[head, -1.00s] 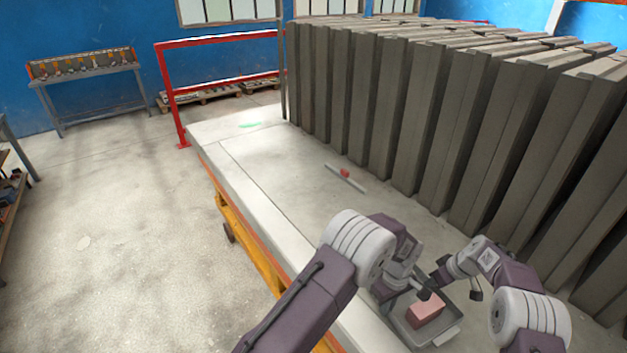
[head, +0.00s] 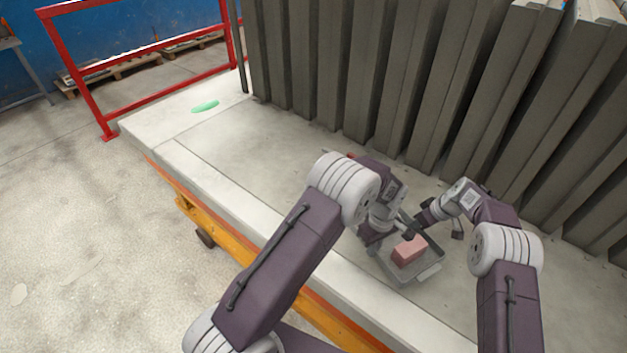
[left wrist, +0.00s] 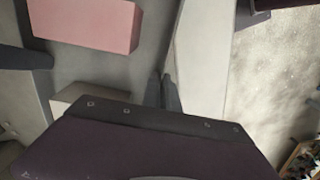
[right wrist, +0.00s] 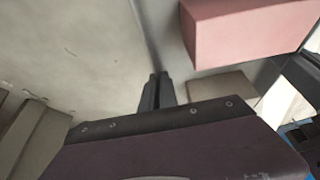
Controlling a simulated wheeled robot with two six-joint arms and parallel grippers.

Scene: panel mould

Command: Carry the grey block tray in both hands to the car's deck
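The grey tray (head: 392,272) is in front of me over the pale deck (head: 250,165), with a pink block (head: 408,251) inside. The block also shows in the left wrist view (left wrist: 85,22) and right wrist view (right wrist: 245,30). A small pale piece (left wrist: 78,97) lies near it. My left gripper (left wrist: 168,92) is at the tray's left side, fingers close together on its wall. My right gripper (right wrist: 155,90) is at the opposite side, fingers also together on the wall. The wrists partly hide the tray. I cannot tell whether it touches the deck.
Tall grey panels (head: 400,90) stand in a row along the deck's far side. A red railing (head: 95,70) is at the deck's left end, with a green patch (head: 205,106) nearby. The deck left of the tray looks clear. An orange frame (head: 250,245) runs below its near edge.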

